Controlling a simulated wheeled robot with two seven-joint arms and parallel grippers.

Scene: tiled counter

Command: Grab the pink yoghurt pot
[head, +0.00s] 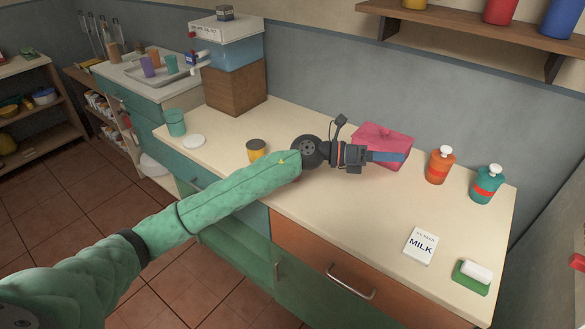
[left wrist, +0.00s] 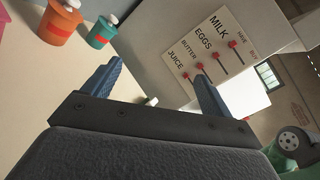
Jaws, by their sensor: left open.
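I cannot make out a pink yoghurt pot in either view. The only pink thing is a low, box-like object (head: 385,137) against the back of the counter in the head view. My left gripper (head: 402,157) reaches in front of it, with its blue fingers partly covering its front; I cannot tell whether they touch it. In the left wrist view the left gripper (left wrist: 155,88) has its two fingers well apart, with nothing between them. My right gripper is not in view.
An orange pump bottle (head: 439,165) and a teal one (head: 486,184) stand right of the gripper. A yellow jar (head: 257,150) stands by my left forearm. The front middle counter is clear.

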